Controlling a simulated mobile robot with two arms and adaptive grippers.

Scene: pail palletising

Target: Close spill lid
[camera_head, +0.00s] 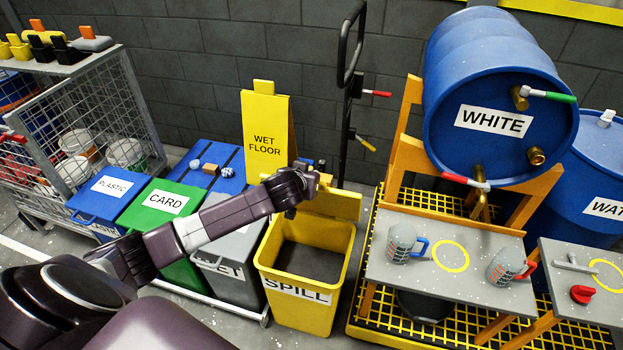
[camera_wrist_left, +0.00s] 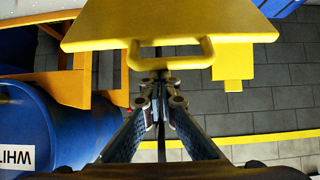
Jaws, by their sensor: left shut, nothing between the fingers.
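The yellow SPILL bin (camera_head: 308,312) stands on the floor in the middle of the head view, its mouth open and its inside dark. Its yellow lid (camera_head: 338,204) is raised at the back of the bin. In the left wrist view the lid (camera_wrist_left: 170,20) fills the top, with a loop handle (camera_wrist_left: 205,53) on its near edge. My left gripper (camera_wrist_left: 160,85) is shut and empty, its fingertips close to the handle; I cannot tell whether they touch it. In the head view the left gripper (camera_head: 312,180) is over the back of the bin by the lid. My right gripper is not in view.
The grey bin (camera_head: 232,262), green CARD bin (camera_head: 160,203) and blue PLASTIC bin (camera_head: 108,190) stand to the left. A yellow WET FLOOR sign (camera_head: 266,130) and a hand truck (camera_head: 347,110) stand behind. The WHITE drum (camera_head: 490,90) on its orange stand is to the right.

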